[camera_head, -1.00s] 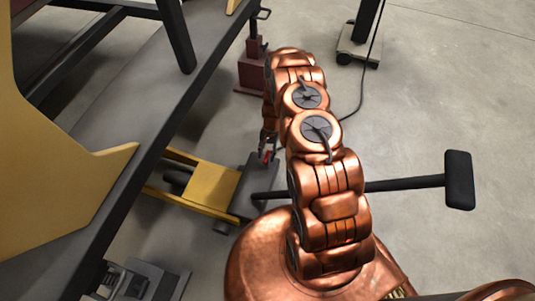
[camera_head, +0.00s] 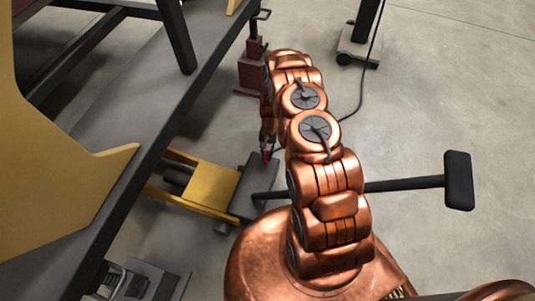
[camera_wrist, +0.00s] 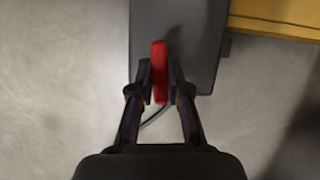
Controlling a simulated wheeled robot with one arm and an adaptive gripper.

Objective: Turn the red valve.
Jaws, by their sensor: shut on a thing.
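The red valve (camera_wrist: 160,62) shows in the wrist view as a narrow red bar, upright in the picture, in front of a dark grey block (camera_wrist: 205,50). My gripper (camera_wrist: 160,88) has one finger on each side of the bar's lower part and is shut on it. The bar's upper end sticks out past the fingertips. In the head view the red valve (camera_head: 266,157) is a small red spot below my gripper (camera_head: 266,148), beside my copper arm. What the valve is mounted on is hard to make out there.
A yellow and dark grey wheeled unit (camera_head: 212,186) stands by the valve. A long dark beam (camera_head: 150,150) crosses the left side. A dark red stand (camera_head: 250,75) is behind. A black T-shaped bar (camera_head: 458,180) lies right. Grey floor is open at far right.

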